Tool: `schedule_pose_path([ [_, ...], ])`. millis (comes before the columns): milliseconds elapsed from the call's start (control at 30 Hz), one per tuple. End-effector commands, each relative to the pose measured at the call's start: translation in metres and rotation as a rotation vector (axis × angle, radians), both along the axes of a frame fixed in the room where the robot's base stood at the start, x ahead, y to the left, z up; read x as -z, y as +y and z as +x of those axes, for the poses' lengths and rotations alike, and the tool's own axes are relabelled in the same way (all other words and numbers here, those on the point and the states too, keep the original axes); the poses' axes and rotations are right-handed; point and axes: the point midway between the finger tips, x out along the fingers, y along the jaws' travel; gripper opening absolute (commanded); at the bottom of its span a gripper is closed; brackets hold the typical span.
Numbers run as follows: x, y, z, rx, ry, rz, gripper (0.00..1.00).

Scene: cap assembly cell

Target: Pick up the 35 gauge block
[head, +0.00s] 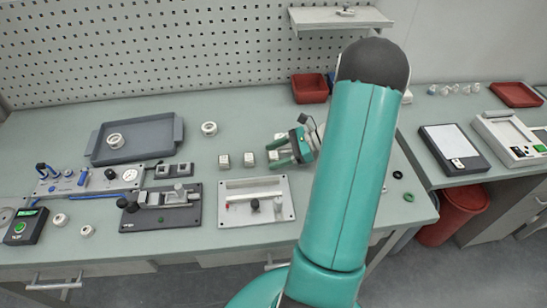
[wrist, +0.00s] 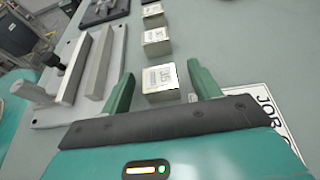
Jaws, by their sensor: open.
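Several small pale metal blocks stand in a row on the bench. In the wrist view the nearest block (wrist: 161,84) lies between my open fingers, with a gap at each side. Its printed label is too blurred to read surely. A second block (wrist: 156,43) and a third block (wrist: 152,10) stand beyond it, so I cannot tell for certain which is the 35 gauge block. In the head view my gripper (head: 274,152) is at the right end of the row, by the rightmost block (head: 273,156); other blocks (head: 249,159) (head: 224,161) stand to its left.
A white fixture plate (head: 278,210) with a bar lies in front of the row. A dark fixture (head: 160,219) stands left of it. A white printed card (wrist: 263,100) lies right of my gripper in the wrist view. A grey tray (head: 152,150) and red bin (head: 309,88) stand farther back.

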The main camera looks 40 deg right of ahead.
Motion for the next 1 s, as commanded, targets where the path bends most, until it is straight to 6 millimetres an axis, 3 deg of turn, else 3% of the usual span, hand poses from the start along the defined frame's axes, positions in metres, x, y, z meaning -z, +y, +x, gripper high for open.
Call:
schedule_pose_path([
  [267, 0.002, 0.005, 0.003, 0.0, 0.0, 0.0, 0.62],
  [567, 0.002, 0.004, 0.003, 0.0, 0.0, 0.0, 0.03],
  [1000, -0.009, 0.004, 0.003, 0.0, -0.002, -0.003, 0.03],
])
